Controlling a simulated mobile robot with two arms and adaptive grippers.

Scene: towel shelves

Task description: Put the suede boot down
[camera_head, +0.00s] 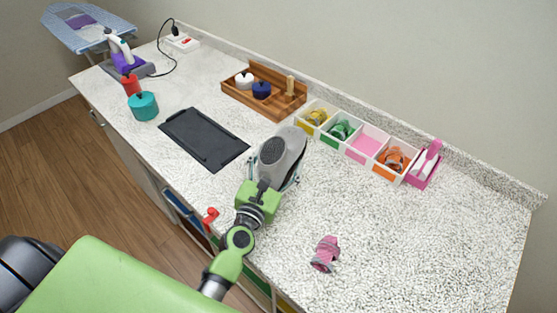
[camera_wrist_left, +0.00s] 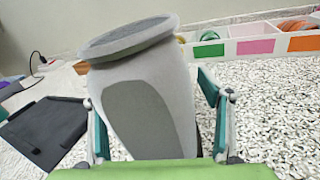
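The suede boot (camera_head: 285,146) is grey with a dark grey patch and a dark round end. My left gripper (camera_head: 270,182) has its fingers on either side of the boot and appears shut on it. In the left wrist view the boot (camera_wrist_left: 145,100) fills the space between the two teal fingers and leans a little, its wide dark end up. The boot is over the speckled counter (camera_head: 400,235); I cannot tell whether it touches it. My right gripper is not in view.
A dark tray (camera_head: 204,139) lies left of the boot. A wooden box (camera_head: 265,110) and several coloured bins (camera_head: 357,143) line the wall behind. A pink item (camera_head: 326,254) lies on the right part of the counter, with bare surface around it.

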